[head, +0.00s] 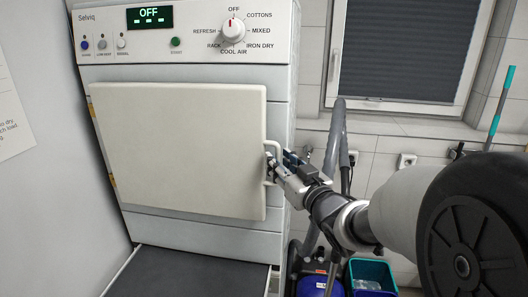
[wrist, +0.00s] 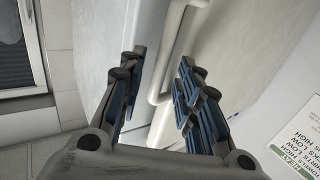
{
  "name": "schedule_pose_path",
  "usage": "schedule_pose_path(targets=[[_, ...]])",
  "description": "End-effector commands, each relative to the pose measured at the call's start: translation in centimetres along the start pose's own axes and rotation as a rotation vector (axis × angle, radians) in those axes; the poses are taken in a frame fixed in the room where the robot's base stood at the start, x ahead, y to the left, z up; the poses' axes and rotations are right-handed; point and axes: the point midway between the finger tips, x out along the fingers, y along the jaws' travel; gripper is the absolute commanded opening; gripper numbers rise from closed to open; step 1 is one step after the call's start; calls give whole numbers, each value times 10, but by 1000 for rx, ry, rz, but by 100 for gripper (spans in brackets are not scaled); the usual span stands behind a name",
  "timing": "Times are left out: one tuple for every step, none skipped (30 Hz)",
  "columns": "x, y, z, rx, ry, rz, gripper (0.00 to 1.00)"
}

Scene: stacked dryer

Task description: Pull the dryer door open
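The dryer (head: 200,250) is white, with a control panel on top whose display reads OFF. Its cream door (head: 180,150) has hinges on the left edge and looks shut or nearly so. A white bar handle (head: 268,150) is on the door's right edge. My gripper (head: 276,162) is at this handle. In the wrist view the handle (wrist: 166,75) runs between the two blue-padded fingers of my gripper (wrist: 158,88). The fingers are apart, with gaps visible beside the bar; it lies nearer the right finger. Contact with the bar cannot be made out.
A dark ledge (head: 185,272) is below the dryer. A vacuum cleaner (head: 318,280) and a teal bin (head: 372,271) stand on the floor at right, below my arm. A window (head: 405,50) is behind. A wall (head: 40,190) bounds the left side.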

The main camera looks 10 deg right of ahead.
Motion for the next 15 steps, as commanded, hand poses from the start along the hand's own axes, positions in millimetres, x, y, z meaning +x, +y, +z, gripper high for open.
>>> schedule_pose_path(targets=[[-1,1,0,0,0,1,31],[-2,1,0,0,0,1,31],[-2,1,0,0,0,0,31],[-2,1,0,0,0,0,31],[-2,2,0,0,0,0,31],[-3,2,0,0,0,0,31],[-3,2,0,0,0,0,31],[-3,2,0,0,0,0,31],[-3,2,0,0,0,0,31],[-3,2,0,0,0,0,31],[-3,1,0,0,0,0,31],[-3,1,0,0,0,0,31],[-3,1,0,0,0,0,31],[-3,1,0,0,0,0,30],[-3,1,0,0,0,0,27]])
